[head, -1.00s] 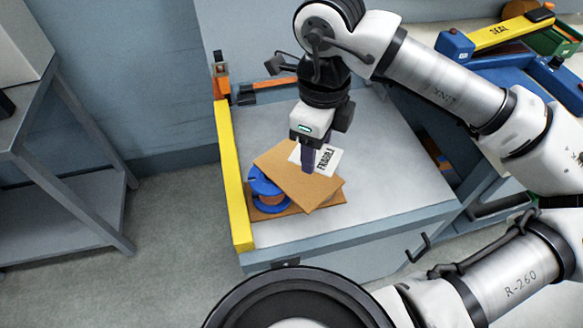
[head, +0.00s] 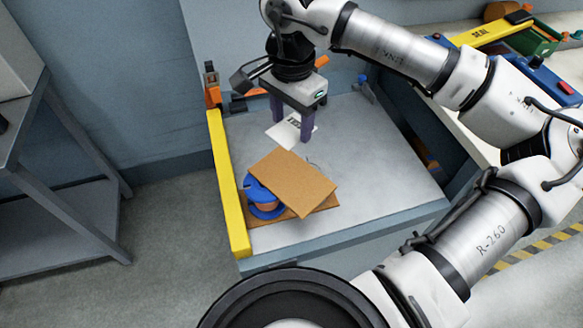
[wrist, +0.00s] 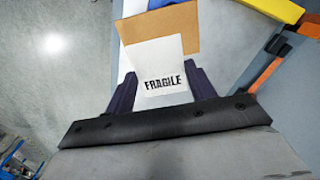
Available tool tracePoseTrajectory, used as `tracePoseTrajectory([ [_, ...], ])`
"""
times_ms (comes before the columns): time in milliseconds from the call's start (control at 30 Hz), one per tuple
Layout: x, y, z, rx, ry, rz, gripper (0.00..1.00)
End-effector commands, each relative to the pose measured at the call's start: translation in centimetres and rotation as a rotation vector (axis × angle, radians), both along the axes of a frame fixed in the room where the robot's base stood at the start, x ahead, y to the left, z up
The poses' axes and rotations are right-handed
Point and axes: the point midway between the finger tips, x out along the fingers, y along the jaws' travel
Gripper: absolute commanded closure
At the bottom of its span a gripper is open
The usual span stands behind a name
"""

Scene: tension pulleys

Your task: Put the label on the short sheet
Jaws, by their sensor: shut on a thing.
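The white label (head: 287,130) with the black word FRAGILE is between the two dark fingers of my gripper (head: 292,127). In the wrist view the label (wrist: 158,62) spans the wide gap between the fingertips (wrist: 163,88), so my gripper is shut on it. A tan cardboard sheet (head: 292,180) lies tilted, propped on a blue spool, in front of my gripper. Another, browner sheet (head: 325,203) lies mostly hidden beneath it. I cannot tell which is the short sheet. In the wrist view a tan sheet (wrist: 183,30) shows beyond the label.
The blue spool (head: 262,198) sits at the left between the sheets. A yellow bar (head: 228,185) runs along the left edge of the grey table (head: 385,185). Orange parts stand at the back left. The table's right side is clear.

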Motion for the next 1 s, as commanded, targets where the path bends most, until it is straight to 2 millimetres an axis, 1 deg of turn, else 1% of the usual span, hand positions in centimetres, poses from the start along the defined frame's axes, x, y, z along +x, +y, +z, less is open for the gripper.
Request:
tracePoseTrajectory([
  [33, -0.2, 0.0, -1.3, 0.001, 0.004, 0.002, 0.69],
  [200, -0.1, 0.0, -5.9, 0.002, 0.005, 0.0, 0.69],
  [300, -0.1, 0.0, -8.3, 0.003, 0.004, -0.001, 0.69],
  [400, -0.1, 0.0, -10.0, 0.003, 0.002, -0.001, 0.69],
  [567, 0.0, 0.0, -11.4, 0.001, 0.001, -0.002, 0.69],
  [800, -0.1, 0.0, -14.5, 0.001, 0.001, -0.002, 0.69],
  [900, -0.1, 0.0, -15.1, 0.001, 0.001, -0.002, 0.69],
  [1000, 0.0, 0.0, -15.1, 0.001, -0.001, -0.002, 0.69],
])
